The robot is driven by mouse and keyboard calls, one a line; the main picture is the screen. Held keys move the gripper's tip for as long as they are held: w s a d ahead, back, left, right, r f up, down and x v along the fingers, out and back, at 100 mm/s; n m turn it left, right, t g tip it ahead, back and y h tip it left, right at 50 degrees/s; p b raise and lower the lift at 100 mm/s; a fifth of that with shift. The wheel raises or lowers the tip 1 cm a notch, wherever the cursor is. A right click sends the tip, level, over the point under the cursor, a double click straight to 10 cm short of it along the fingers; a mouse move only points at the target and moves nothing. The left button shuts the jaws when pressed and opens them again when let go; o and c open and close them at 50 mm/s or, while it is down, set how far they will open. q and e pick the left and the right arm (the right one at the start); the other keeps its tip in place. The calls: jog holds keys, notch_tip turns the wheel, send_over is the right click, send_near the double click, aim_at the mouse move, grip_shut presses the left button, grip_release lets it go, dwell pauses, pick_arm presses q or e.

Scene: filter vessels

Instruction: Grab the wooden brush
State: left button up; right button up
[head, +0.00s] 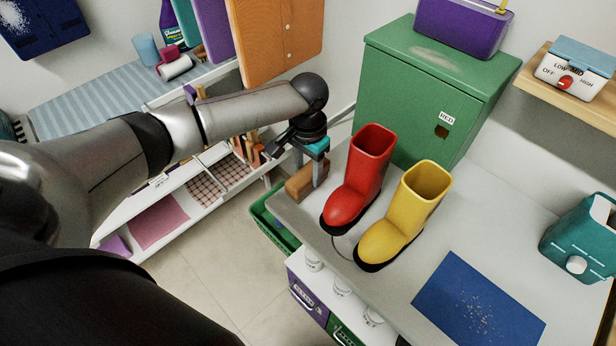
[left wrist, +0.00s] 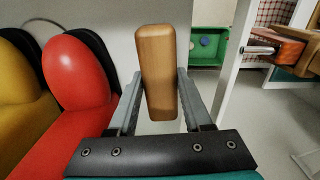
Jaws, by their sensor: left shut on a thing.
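The wooden brush shows as a light brown wooden block (head: 300,184) at the left corner of the white table, beside the red boot. My left gripper (head: 309,172) reaches down over it from above. In the left wrist view the block (left wrist: 157,72) stands between the two grey fingers, and the gripper is shut on it. No bristles show in either view. I cannot tell whether the block touches the tabletop. My right gripper is not in view.
A red boot (head: 358,182) and a yellow boot (head: 406,216) stand close to the right of my left gripper. A green cabinet (head: 416,105) stands behind. A blue mat (head: 478,302) lies front right. A green crate (head: 270,222) is below the table's left edge.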

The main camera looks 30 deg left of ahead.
pick_arm(q)
grip_shut()
jog(key=shift+r, duration=0.2)
